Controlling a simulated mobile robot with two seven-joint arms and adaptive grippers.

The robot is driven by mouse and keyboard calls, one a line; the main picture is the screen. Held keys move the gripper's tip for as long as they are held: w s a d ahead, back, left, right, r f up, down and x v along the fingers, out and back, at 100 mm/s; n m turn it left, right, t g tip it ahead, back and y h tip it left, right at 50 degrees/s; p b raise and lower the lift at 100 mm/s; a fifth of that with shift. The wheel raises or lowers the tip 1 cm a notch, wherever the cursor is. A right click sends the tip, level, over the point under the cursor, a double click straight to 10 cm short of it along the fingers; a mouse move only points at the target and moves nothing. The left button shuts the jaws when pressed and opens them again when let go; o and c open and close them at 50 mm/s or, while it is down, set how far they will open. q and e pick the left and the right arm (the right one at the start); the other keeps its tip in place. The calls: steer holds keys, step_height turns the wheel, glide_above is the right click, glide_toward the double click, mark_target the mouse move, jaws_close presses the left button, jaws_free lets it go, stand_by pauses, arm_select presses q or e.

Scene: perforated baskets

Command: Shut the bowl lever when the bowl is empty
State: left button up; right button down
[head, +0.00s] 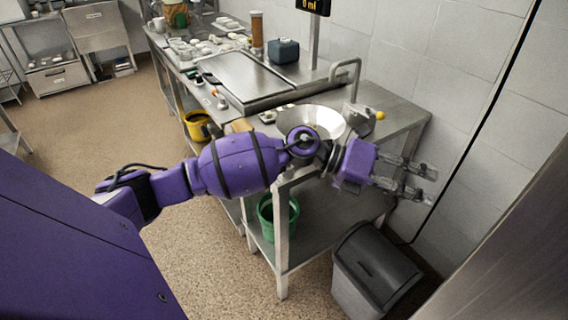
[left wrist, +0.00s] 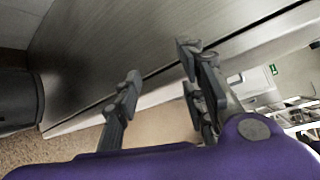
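A wide metal bowl (head: 338,118) is set on the steel table beside a bent metal spout. My left gripper (head: 428,184) is open and empty, right of the table's front corner and apart from the bowl. Its spread fingers show in the left wrist view (left wrist: 158,66). My right gripper is not in view.
A dark display (head: 313,5) reads "0 ml". A steel tray (head: 250,75) and blue-grey box (head: 283,51) are farther back. A green bucket (head: 265,218) stands on the lower shelf. A lidded grey bin (head: 375,270) stands below the gripper. Floor is clear at left.

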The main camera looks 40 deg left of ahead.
arm_select(q)
steer(key=w+a+f+m+g+y+b, duration=0.1)
steer(key=a+m+g+y, duration=0.1)
steer(key=a+y, duration=1.05)
steer(key=a+f+m+g+y, duration=0.15)
steer(key=a+y, duration=0.35)
steer(key=a, duration=1.5)
steer(key=shift+h, duration=0.25)
steer(key=f, duration=0.5)
steer(key=a+f, duration=0.1)
steer(key=f, duration=0.1)
steer(key=shift+w+a+f, duration=0.1)
steer(key=shift+w+f, duration=0.2)
steer(key=shift+w, duration=0.05)
